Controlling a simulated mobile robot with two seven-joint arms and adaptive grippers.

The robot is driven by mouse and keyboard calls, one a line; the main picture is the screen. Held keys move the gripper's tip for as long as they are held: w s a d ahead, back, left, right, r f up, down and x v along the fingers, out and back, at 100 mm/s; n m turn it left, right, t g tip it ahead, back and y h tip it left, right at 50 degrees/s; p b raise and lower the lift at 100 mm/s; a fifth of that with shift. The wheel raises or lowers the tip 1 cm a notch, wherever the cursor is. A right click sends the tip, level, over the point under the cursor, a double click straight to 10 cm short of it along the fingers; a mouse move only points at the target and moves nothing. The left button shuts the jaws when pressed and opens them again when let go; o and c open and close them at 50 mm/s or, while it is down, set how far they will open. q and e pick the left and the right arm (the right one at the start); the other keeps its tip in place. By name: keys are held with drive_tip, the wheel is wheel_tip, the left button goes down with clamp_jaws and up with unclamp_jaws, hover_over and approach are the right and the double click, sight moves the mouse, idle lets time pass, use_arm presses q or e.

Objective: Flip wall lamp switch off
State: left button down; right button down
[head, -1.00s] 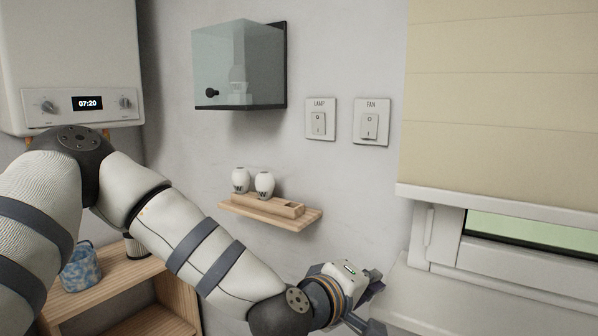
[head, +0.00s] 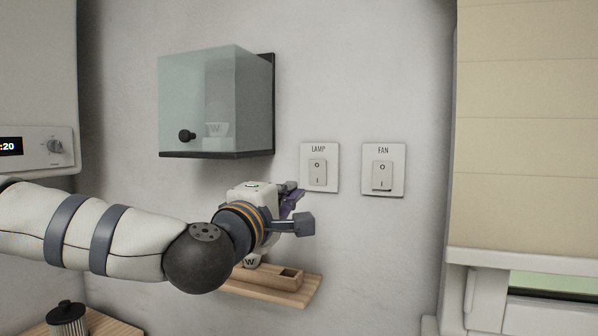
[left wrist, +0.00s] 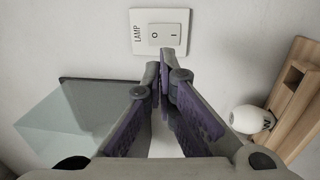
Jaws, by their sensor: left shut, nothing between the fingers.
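The lamp switch (head: 318,171) is a white rocker marked O and I on a plate labelled LAMP, on the wall in the middle of the head view. It also shows at the top of the left wrist view (left wrist: 162,34), turned sideways. My left gripper (head: 300,207) is just below and left of the lamp plate in the head view. In the left wrist view its fingertips (left wrist: 164,68) are together, with nothing between them, and point towards the lamp switch. I cannot tell for sure whether they touch the plate. My right gripper is not in view.
The fan switch (head: 382,174) is right of the lamp plate. A glass-fronted wall box (head: 215,100) hangs up and left of it. A wooden shelf (head: 300,292) with a white bulb (head: 252,262) is below my gripper. A window with a blind (head: 530,120) is at right.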

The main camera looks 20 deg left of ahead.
sight(318, 168)
use_arm(q)
drive_tip(key=shift+d+r, duration=0.1)
drive_tip(key=shift+r, duration=0.05)
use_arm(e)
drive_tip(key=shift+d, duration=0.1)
